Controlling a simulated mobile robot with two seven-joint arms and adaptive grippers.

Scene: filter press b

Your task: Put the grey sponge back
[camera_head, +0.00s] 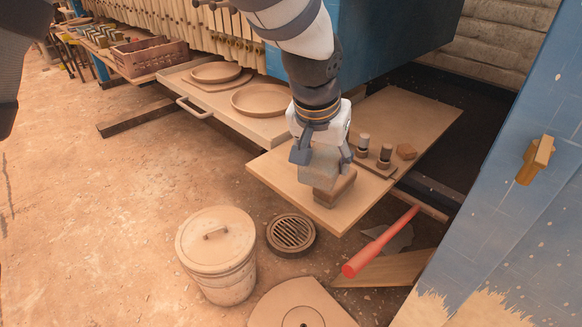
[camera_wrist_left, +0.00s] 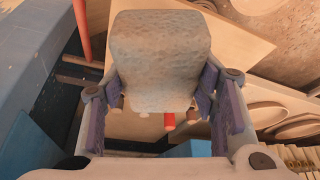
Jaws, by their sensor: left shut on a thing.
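My left gripper (camera_head: 321,157) is above the front part of a pale wooden board and is shut on the grey sponge (camera_head: 321,168). The sponge is a light grey block that hangs below the fingers. In the left wrist view the sponge (camera_wrist_left: 160,58) fills the upper middle, with one finger at each side. A brown block (camera_head: 335,190) is directly below the sponge on the board (camera_head: 270,171). I cannot tell whether the sponge touches it. My right gripper is not in view.
A red-handled tool (camera_head: 375,246) lies below the board's right side. A lidded bucket (camera_head: 217,262) and a round grate (camera_head: 291,234) stand in front. A blue panel rises at right.

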